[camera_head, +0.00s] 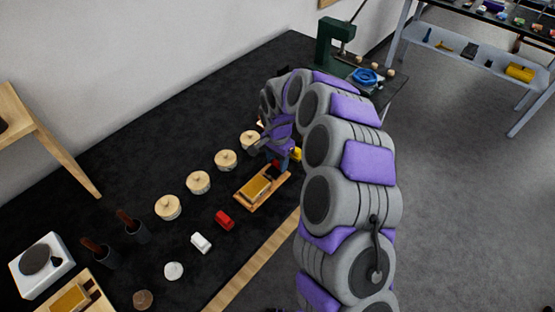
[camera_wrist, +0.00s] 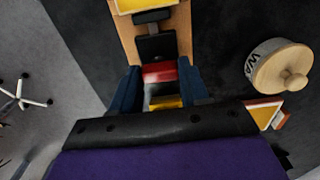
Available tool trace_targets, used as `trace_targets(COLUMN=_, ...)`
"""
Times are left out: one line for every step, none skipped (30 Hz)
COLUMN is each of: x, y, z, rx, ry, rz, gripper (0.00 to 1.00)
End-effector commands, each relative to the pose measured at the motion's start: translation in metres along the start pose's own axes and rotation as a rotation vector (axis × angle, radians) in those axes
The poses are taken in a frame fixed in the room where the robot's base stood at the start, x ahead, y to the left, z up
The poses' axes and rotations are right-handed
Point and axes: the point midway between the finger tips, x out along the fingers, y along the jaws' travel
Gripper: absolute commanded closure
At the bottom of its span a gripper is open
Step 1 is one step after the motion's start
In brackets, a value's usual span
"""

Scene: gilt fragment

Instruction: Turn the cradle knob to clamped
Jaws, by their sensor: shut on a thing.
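The wooden cradle (camera_head: 250,202) lies on the black table with a yellow panel (camera_head: 258,187) set in it. In the wrist view, the cradle's wooden board (camera_wrist: 126,40) runs up to the top edge, with a black block (camera_wrist: 156,46) at its near end. My gripper (camera_wrist: 158,72) points down at this end, its two blue fingers on either side of a red knob (camera_wrist: 158,73) and shut on it. Grey and yellow parts show just below the red. The knob's setting cannot be read. In the head view my gripper (camera_head: 284,158) partly hides the cradle's far end.
Several round wooden-lidded pots (camera_head: 198,182) stand in a row left of the cradle; one lidded pot (camera_wrist: 280,67) is close in the wrist view. A red block (camera_head: 225,220) and a white block (camera_head: 201,243) lie nearer. A green press (camera_head: 333,45) stands behind.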

Motion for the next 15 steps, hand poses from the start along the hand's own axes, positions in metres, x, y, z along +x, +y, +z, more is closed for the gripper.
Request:
trace_targets(x=-0.0011, y=-0.0006, z=0.0000, rx=-0.006, ry=0.001, rz=-0.002, gripper=0.86)
trace_targets(x=-0.0012, y=-0.0006, z=0.0000, rx=-0.012, ry=0.001, rz=-0.002, gripper=0.86)
trace_targets(x=-0.0016, y=-0.0006, z=0.0001, rx=-0.022, ry=0.001, rz=-0.002, gripper=0.86)
trace_targets(x=-0.0018, y=-0.0006, z=0.0001, rx=-0.030, ry=0.001, rz=-0.002, gripper=0.86)
trace_targets(x=-0.0020, y=-0.0005, z=0.0002, rx=-0.041, ry=0.001, rz=-0.001, gripper=0.86)
trace_targets(x=-0.0023, y=-0.0003, z=0.0002, rx=-0.059, ry=0.001, rz=-0.001, gripper=0.86)
trace_targets(x=-0.0025, y=0.0000, z=0.0002, rx=-0.073, ry=0.001, rz=0.000, gripper=0.86)
trace_targets(x=-0.0027, y=0.0004, z=0.0000, rx=-0.089, ry=0.000, rz=0.001, gripper=0.86)
trace_targets(x=-0.0029, y=0.0009, z=0.0001, rx=-0.113, ry=-0.001, rz=0.001, gripper=0.86)
trace_targets(x=-0.0031, y=0.0011, z=0.0002, rx=-0.132, ry=-0.002, rz=0.002, gripper=0.86)
trace_targets(x=-0.0034, y=0.0010, z=0.0003, rx=-0.155, ry=-0.001, rz=0.003, gripper=0.86)
trace_targets(x=-0.0037, y=0.0010, z=0.0002, rx=-0.187, ry=0.000, rz=0.003, gripper=0.86)
trace_targets(x=-0.0037, y=0.0011, z=0.0001, rx=-0.211, ry=-0.001, rz=0.002, gripper=0.86)
trace_targets(x=-0.0037, y=0.0011, z=-0.0002, rx=-0.237, ry=-0.001, rz=0.002, gripper=0.86)
trace_targets(x=-0.0037, y=0.0008, z=-0.0003, rx=-0.273, ry=0.000, rz=0.001, gripper=0.86)
